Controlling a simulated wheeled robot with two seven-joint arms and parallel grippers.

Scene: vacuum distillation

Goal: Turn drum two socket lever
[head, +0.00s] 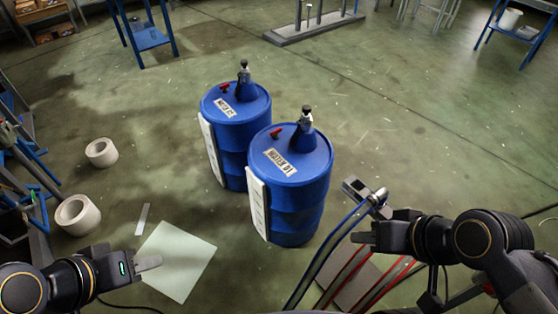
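Two blue drums stand upright on the floor near the middle of the head view. The rear-left drum (234,133) has a white label that seems to end in 2. The front-right drum (298,200) has a label that seems to end in 1. Each top carries a blue cone-shaped socket with a dark and metal fitting, the rear one (245,88) and the front one (304,137). A small red lever (224,87) sits on the rear drum and another (276,132) on the front drum. My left gripper (149,263) and my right gripper (362,238) are low in the view, apart from both drums; finger gaps are unclear.
A hose with a metal end fitting (374,199) rises beside my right gripper, near red-edged rails (350,275). A pale sheet (176,262) lies by my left gripper. White rolls (78,215) stand at left.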

